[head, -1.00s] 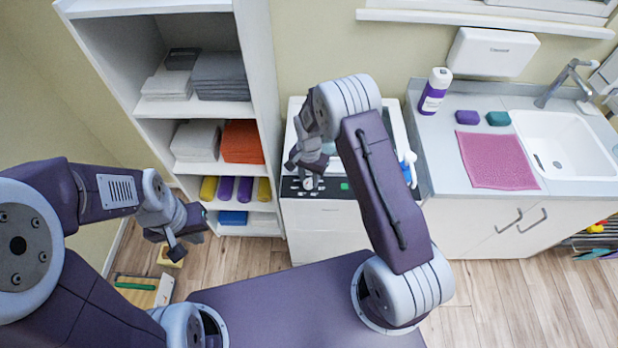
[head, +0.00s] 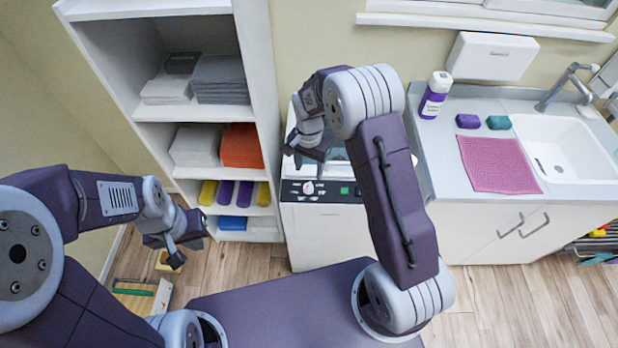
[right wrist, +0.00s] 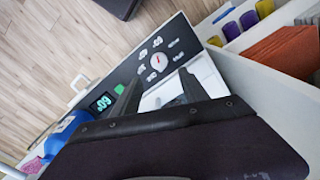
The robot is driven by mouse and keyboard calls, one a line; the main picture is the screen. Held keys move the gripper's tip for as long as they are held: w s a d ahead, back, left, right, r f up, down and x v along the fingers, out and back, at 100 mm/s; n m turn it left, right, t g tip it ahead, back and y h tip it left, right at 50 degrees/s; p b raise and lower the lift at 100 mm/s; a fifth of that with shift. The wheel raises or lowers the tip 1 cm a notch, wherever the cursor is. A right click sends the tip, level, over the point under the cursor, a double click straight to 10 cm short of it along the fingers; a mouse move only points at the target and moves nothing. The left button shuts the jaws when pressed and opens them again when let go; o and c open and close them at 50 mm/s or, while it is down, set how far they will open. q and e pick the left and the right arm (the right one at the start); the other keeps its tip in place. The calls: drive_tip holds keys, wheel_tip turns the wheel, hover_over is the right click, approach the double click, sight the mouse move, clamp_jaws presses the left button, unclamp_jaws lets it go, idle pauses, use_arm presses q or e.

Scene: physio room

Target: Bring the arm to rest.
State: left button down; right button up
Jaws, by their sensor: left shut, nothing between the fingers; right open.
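My right arm rises from the purple base top and bends over the white machine with a dark control panel (head: 335,192). My right gripper (head: 308,165) hangs above that panel, open and empty. My left gripper (head: 178,257) is shut and empty, low in front of the shelf unit and above the wooden floor.
The white shelf unit (head: 262,110) holds towels and coloured rolls. A counter (head: 437,160) with a purple bottle (head: 434,96), a pink mat (head: 498,164) and a sink (head: 572,150) is at right. A blue object (right wrist: 68,130) lies close beside the right gripper in the wrist view.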

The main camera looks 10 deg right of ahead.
drive_tip(key=shift+r, duration=0.6)
